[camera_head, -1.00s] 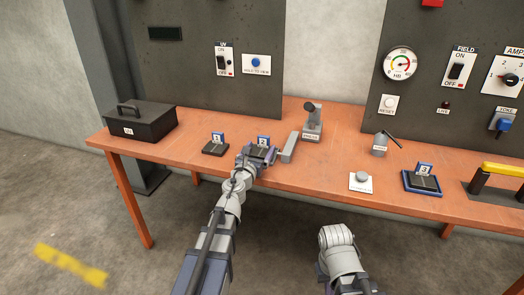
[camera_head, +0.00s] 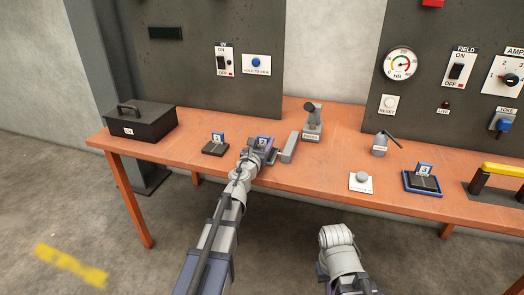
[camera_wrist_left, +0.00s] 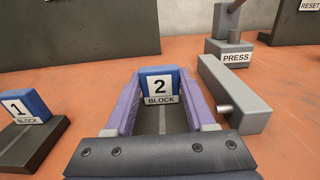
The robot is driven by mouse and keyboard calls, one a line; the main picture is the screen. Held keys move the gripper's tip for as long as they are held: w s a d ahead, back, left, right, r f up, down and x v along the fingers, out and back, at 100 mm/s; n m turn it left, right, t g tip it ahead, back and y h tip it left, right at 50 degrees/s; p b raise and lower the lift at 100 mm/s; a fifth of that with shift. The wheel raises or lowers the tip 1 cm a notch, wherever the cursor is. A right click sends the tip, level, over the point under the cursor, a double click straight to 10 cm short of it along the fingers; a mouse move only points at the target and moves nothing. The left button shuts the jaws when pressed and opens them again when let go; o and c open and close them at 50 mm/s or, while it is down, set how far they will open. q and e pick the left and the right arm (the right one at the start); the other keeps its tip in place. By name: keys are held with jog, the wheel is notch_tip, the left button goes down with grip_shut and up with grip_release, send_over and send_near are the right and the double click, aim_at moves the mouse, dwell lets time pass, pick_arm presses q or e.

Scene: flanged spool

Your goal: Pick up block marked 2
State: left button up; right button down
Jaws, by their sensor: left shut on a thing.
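The block marked 2 (camera_head: 262,141) is blue with a white label, on the orange bench in front of the dark panel. In the left wrist view the block (camera_wrist_left: 159,85) stands upright between the two purple fingers. My left gripper (camera_head: 259,152) reaches it from the front and is shut on it; the left wrist view shows the gripper (camera_wrist_left: 160,103) with a finger along each side. A dark base shows below the block, between the fingers. I cannot tell whether the block is lifted off it. Only the right arm's end shows at the bottom, without its fingers.
The block marked 1 (camera_head: 217,138) stands on a dark base to the left. A grey bar (camera_wrist_left: 234,95) lies close to the right finger, with the press (camera_head: 312,122) behind it. A third block (camera_head: 425,169) sits in a blue tray (camera_head: 408,187) at right.

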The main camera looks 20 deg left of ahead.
aim_at(263, 137)
pick_arm(q)
grip_shut()
dwell(0.3)
jog(key=shift+r, duration=0.15)
notch_tip(263, 137, up, 10)
jog(key=p, duration=1)
